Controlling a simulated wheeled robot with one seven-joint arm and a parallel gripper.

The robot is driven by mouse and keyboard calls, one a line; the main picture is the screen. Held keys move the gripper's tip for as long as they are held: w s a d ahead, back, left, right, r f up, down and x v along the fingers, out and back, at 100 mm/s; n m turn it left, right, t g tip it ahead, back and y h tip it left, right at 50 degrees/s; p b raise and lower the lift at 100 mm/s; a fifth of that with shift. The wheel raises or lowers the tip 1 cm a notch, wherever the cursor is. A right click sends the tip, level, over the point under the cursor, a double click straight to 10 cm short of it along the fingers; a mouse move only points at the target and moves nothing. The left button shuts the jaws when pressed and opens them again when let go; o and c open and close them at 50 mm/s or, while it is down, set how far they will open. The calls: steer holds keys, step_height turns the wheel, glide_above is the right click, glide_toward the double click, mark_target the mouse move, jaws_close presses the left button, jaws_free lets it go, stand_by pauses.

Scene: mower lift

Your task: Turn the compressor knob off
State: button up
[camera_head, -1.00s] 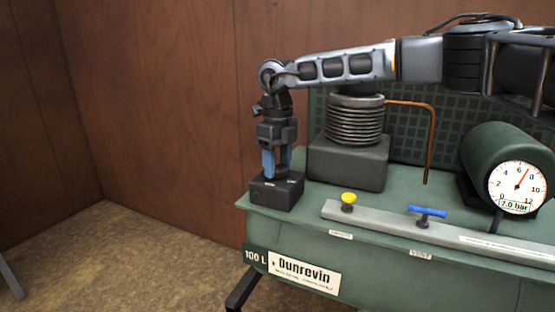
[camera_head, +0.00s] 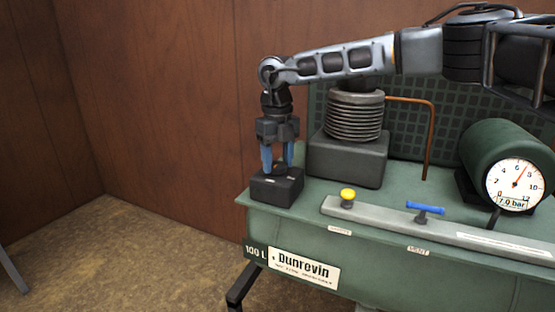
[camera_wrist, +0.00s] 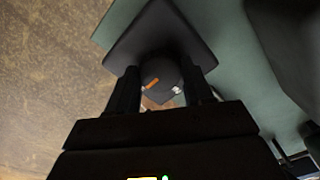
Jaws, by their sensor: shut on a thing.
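The compressor knob (camera_head: 278,168) is a small dark round knob on top of a black switch box (camera_head: 277,188) at the left end of the green compressor tank. My gripper (camera_head: 278,166) points straight down over the box, with one blue finger on each side of the knob. It is shut on the knob. In the wrist view the knob (camera_wrist: 160,73) sits between the dark fingers, and an orange mark and a small white mark show near it. I cannot read the white mark.
A ribbed grey cylinder (camera_head: 354,117) on a dark block stands right of my gripper, with a copper pipe (camera_head: 431,140) beyond it. A yellow knob (camera_head: 347,195), a blue vent handle (camera_head: 425,208) and a pressure gauge (camera_head: 514,184) are farther right. Wooden walls are behind and left.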

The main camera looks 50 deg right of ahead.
mark_target(278, 164)
steer(key=o, duration=1)
steer(key=shift+r, duration=0.15)
step_height(278, 164, up, 8)
steer(key=shift+f, duration=0.25)
